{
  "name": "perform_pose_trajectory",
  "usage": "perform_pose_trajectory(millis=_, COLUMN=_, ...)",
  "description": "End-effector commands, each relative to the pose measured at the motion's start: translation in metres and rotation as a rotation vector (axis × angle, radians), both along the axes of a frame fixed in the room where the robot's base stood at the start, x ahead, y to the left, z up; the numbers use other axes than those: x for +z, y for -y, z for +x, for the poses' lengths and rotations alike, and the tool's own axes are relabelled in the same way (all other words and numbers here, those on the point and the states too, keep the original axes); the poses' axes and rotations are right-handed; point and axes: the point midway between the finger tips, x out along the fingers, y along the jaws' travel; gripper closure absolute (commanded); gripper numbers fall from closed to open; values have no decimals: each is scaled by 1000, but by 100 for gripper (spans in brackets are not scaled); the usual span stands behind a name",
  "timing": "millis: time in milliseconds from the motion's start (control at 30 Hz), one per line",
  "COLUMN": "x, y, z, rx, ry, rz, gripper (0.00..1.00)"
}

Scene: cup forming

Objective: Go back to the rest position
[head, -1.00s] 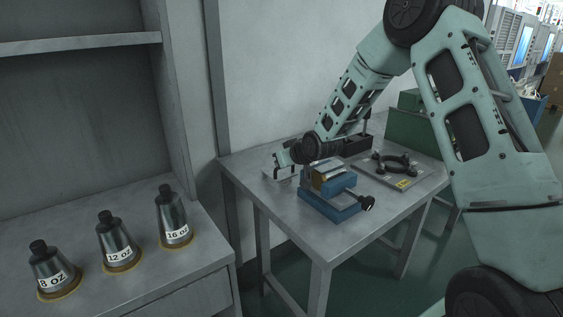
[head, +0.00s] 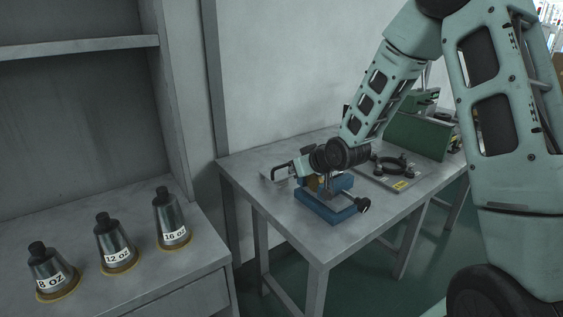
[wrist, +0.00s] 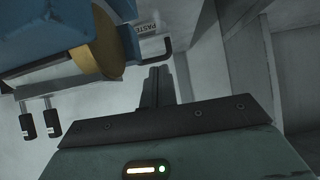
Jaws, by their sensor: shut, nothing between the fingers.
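My gripper (wrist: 155,85) is shut and empty in the wrist view. Its fingers lie together, apart from the blue fixture (wrist: 60,35) at the upper left, which has a brass-coloured round part (wrist: 108,45). In the head view my wrist hangs over the worktable (head: 250,172), above and behind the blue vise-like fixture (head: 325,205). No rest position is marked in view.
A plate with a dark ring (head: 400,182) and a green box (head: 418,135) lie right of the fixture. Three metal cup formers, 8 oz (head: 47,268), 12 oz (head: 112,240) and 16 oz (head: 170,215), stand on the left bench. Open floor lies between bench and table.

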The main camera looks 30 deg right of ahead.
Motion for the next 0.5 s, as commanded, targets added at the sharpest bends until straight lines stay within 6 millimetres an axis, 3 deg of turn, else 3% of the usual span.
perform_pose_trajectory(millis=267, x=2, y=-5, z=-4, rx=8, ry=-6, rz=-1, gripper=100)
perform_pose_trajectory(millis=367, x=11, y=-35, z=-16, rx=50, ry=-62, rz=-12, gripper=100)
perform_pose_trajectory(millis=500, x=31, y=-109, z=-63, rx=159, ry=-226, rz=-48, gripper=100)
